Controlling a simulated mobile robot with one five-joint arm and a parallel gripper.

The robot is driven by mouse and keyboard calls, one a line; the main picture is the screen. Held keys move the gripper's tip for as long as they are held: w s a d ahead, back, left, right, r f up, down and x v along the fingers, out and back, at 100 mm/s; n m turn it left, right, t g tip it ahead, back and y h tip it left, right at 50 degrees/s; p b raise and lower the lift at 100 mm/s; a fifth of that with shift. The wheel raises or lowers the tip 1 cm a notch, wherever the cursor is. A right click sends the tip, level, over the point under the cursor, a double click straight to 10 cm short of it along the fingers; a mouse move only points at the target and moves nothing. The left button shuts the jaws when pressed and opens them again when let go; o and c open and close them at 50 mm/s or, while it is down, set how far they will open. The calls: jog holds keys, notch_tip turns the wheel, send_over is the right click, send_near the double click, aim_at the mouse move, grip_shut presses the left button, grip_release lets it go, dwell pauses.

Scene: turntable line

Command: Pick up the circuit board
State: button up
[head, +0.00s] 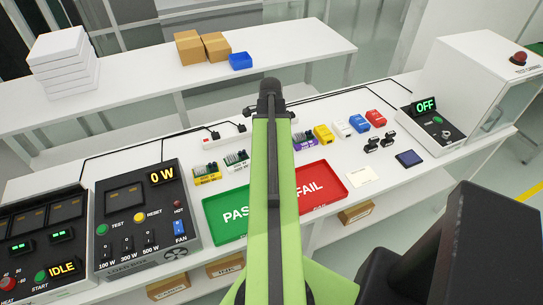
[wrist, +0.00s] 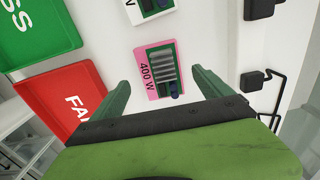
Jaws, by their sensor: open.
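A pink-edged circuit board (wrist: 161,70) marked 400 W, with a grey finned heat sink and a dark blue part, lies on the white table in the wrist view. My gripper (wrist: 159,82) is open, with one green finger on each side of the board. The fingers look apart from it, and nothing is held. How high they are above the table I cannot tell. In the head view my arm hides this spot and the gripper. Other boards stand there: a yellow one (head: 207,174), a white one (head: 237,160) and a purple one (head: 305,141).
The green PASS tray (head: 212,222) and red FAIL tray (head: 325,181) lie close by, left in the wrist view. Another board (wrist: 148,12) lies beyond. Black connectors (wrist: 253,82) with a cable lie right. A load box (head: 150,245) and an OFF-display machine (head: 430,130) flank the table.

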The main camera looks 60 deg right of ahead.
notch_tip(320, 180, down, 3)
jog(key=shift+f+b, duration=0.1)
jog(key=shift+b, duration=0.85)
jog(key=shift+c, duration=0.3)
jog(key=c, duration=1.6)
jog(key=shift+r, duration=0.2)
jog(key=shift+r+p, duration=0.1)
jog(key=shift+p, duration=0.2)
jog(key=r+p, duration=0.3)
jog(key=d+r+p, duration=0.1)
jog(key=r+p, duration=0.1)
jog(key=shift+s+r, duration=0.1)
jog(key=shift+s, duration=0.25)
jog(key=s+d+r+p, duration=0.3)
jog(key=s+d+p, duration=0.1)
jog(key=s+d, duration=0.1)
jog(key=s+d+r+p, duration=0.1)
jog(key=s+d+r, duration=0.1)
jog(key=shift+s+d+r+p, duration=0.15)
jog(key=shift+s+r+p, duration=0.15)
jog(key=shift+s+p, duration=0.1)
